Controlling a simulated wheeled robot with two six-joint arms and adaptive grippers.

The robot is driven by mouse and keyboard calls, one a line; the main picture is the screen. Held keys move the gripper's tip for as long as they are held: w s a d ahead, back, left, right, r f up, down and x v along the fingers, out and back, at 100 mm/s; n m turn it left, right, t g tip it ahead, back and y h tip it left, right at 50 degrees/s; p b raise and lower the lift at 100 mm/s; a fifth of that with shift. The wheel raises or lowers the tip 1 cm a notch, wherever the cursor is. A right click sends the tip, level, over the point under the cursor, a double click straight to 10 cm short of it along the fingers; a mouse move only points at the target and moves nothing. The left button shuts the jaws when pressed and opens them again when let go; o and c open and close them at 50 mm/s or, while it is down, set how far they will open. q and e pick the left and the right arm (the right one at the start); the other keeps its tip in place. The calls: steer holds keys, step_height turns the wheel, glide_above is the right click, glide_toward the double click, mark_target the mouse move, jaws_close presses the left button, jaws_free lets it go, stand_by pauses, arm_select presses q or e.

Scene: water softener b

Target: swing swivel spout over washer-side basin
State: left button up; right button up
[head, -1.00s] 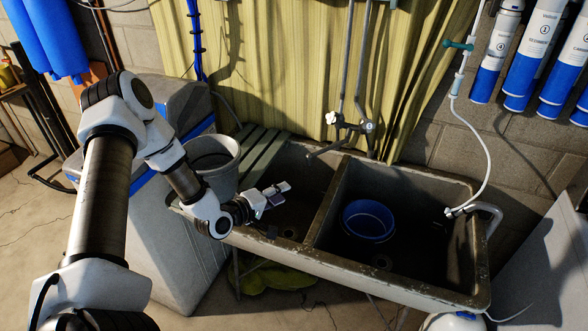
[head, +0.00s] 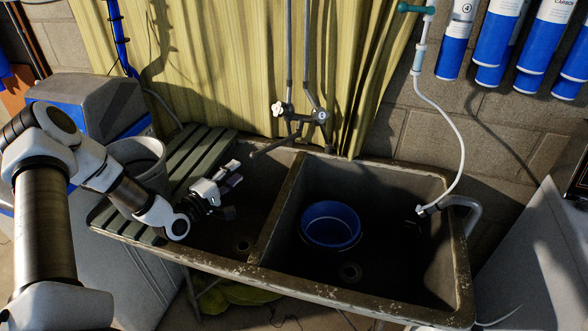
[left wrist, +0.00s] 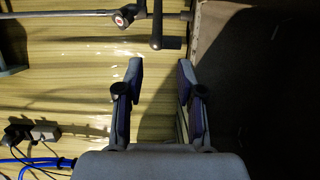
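The swivel spout (head: 272,147) is a dark arm reaching left and forward from the wall faucet (head: 300,114). Its free end is over the back of the left basin (head: 222,232), left of the divider (head: 277,215). In the left wrist view the spout (left wrist: 157,25) hangs down from the top, its end in line with the finger gap. My left gripper (head: 236,174) is over the left basin, just below and left of the spout end in the head view. In the left wrist view, the left gripper (left wrist: 160,82) is open and empty. My right gripper is not in view.
A blue tub (head: 331,224) stands in the right basin (head: 395,200). A white hose (head: 451,120) hangs to a grey pipe at the right rim. A white panel (head: 540,265) stands to the right. A grey bucket (head: 140,160) and slatted board (head: 195,165) are on the left.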

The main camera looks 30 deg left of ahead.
arm_select(q)
steer(key=w+b, duration=0.5)
steer(key=w, duration=0.2)
steer(key=shift+w+d, duration=0.2)
steer(key=shift+d, duration=0.1)
steer(key=shift+r, duration=0.2)
steer(key=c, duration=0.4)
steer(key=shift+c, duration=1.3)
steer(key=shift+s+d+b, duration=0.2)
steer(key=shift+d+b, duration=0.05)
steer(key=shift+d, duration=0.6)
steer(key=shift+s+d+b, duration=0.15)
steer(key=shift+d+b, duration=0.05)
steer(key=shift+d, duration=0.6)
steer(key=shift+s+d+b, duration=0.2)
steer(key=shift+d+b, duration=0.05)
steer(key=shift+d, duration=0.6)
steer(key=shift+d+f, duration=0.1)
